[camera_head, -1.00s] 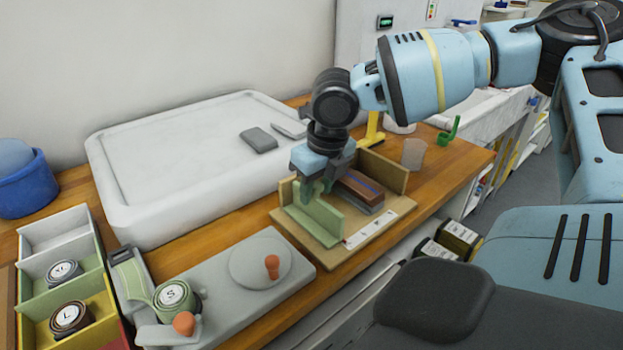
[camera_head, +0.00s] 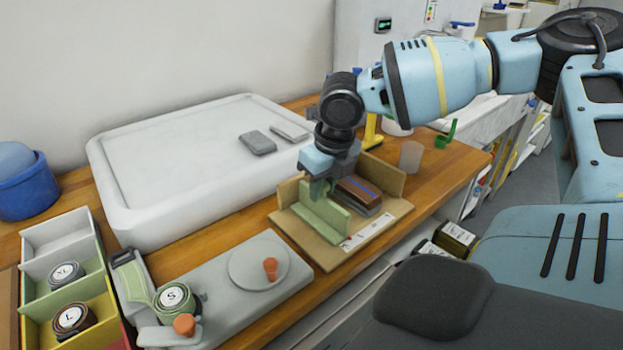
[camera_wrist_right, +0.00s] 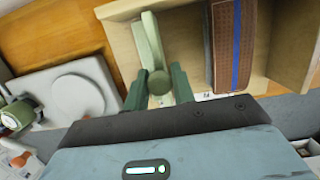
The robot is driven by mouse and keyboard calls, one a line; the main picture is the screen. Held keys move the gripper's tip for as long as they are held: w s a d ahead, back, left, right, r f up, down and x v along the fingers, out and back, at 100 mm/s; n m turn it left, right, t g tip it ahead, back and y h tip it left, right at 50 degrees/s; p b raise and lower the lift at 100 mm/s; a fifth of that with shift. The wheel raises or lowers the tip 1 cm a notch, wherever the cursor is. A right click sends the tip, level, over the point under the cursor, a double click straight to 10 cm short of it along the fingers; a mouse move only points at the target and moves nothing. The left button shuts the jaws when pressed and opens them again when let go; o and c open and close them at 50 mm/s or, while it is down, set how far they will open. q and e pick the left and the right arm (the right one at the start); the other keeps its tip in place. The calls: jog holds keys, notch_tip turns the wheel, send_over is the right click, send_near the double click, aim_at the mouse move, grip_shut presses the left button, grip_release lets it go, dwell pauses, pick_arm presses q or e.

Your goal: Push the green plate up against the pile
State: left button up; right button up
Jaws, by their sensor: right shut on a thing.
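The green plate (camera_head: 326,214) stands upright on a wooden jig (camera_head: 298,238). My right gripper (camera_head: 321,188) is shut on the plate's round green knob, which shows between the fingers in the right wrist view (camera_wrist_right: 158,82). The gripper hides part of the plate. My left gripper is not in view.
A grey fixture (camera_head: 215,295) with a round disc and orange knobs is at front left. A sorting bin (camera_head: 55,230) holds labelled rolls. A big white tray (camera_head: 190,165) lies behind. A translucent cup (camera_head: 411,156) stands right of the jig.

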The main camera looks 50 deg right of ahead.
jog(key=shift+s+d+r+p, duration=0.1)
jog(key=shift+d+p, duration=0.2)
jog(key=shift+d, duration=0.7)
jog(key=shift+s+d+f+p, duration=0.1)
jog(key=shift+d+p, duration=0.15)
jog(key=shift+d, duration=0.8)
jog(key=shift+s+d+r+p, duration=0.1)
jog(key=shift+d+p, duration=0.2)
jog(key=shift+d, duration=0.7)
jog(key=shift+s+d+p, duration=0.15)
jog(key=shift+d+p, duration=0.05)
jog(key=shift+d, duration=1.25)
jog(key=shift+s+d+p, duration=0.15)
jog(key=shift+d+p, duration=0.05)
jog(key=shift+d, duration=1.2)
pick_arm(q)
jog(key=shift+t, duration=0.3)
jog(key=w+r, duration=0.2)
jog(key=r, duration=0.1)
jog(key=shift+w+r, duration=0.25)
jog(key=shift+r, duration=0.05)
pick_arm(e)
jog(key=o, duration=0.6)
jog(key=shift+a, duration=0.1)
